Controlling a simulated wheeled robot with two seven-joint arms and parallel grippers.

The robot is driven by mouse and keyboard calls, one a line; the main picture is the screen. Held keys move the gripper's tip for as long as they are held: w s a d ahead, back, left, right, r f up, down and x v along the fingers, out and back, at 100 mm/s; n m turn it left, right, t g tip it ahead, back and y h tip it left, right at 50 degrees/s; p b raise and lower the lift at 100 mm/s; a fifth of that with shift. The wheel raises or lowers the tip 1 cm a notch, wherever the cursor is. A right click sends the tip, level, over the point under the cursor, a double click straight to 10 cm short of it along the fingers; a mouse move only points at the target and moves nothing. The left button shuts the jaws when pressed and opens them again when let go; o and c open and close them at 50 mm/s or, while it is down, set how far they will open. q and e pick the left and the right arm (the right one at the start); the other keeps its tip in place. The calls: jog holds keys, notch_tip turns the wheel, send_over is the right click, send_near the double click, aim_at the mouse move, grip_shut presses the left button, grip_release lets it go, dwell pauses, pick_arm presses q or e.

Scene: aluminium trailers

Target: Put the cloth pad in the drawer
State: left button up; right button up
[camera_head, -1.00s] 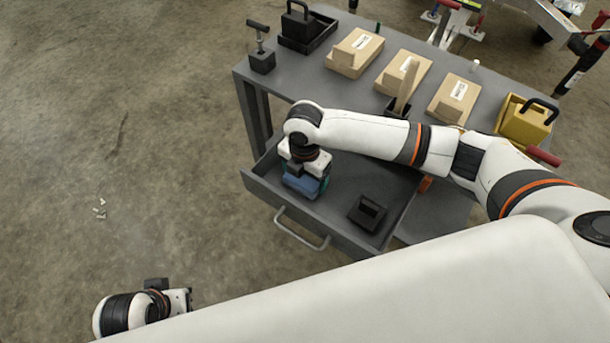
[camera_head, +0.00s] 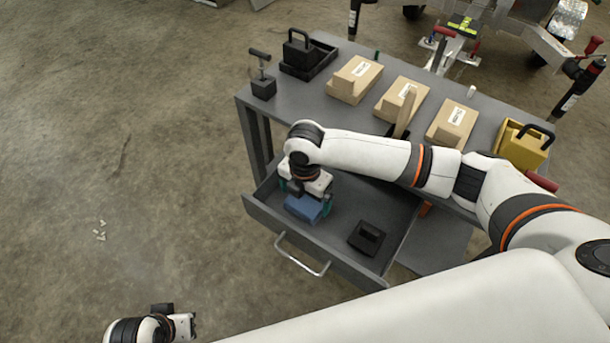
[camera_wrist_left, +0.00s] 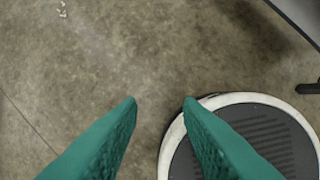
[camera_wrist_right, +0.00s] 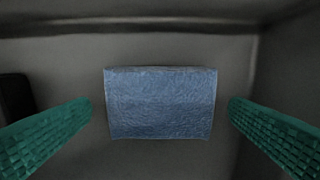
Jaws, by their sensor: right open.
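The blue cloth pad (camera_head: 304,208) is inside the open grey drawer (camera_head: 322,262), toward its left end. In the right wrist view the pad (camera_wrist_right: 160,103) lies between the two green fingers, with a gap on each side. My right gripper (camera_head: 306,206) is over the pad, pointing down into the drawer, open and not touching the pad's sides. My left gripper (camera_wrist_left: 160,100) has its green fingertips apart over bare floor, with nothing between them; in the head view it is at the lower left, away from the drawer.
A black block-like object (camera_head: 367,238) lies in the drawer, right of the pad. The grey tabletop (camera_head: 310,95) above holds several cardboard boxes (camera_head: 354,80), a black tray with a handled item (camera_head: 303,58) and a yellow container (camera_head: 522,146). Open floor lies left.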

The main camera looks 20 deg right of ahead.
aim_at(305, 202)
pick_arm(q)
notch_tip(305, 202, down, 10)
jog(key=p, duration=0.2)
jog(key=shift+s+r+g, duration=0.15)
jog(key=shift+r+g, duration=0.05)
jog(key=shift+g, duration=0.1)
pick_arm(e)
notch_tip(305, 202, up, 10)
jog(key=shift+f, duration=0.15)
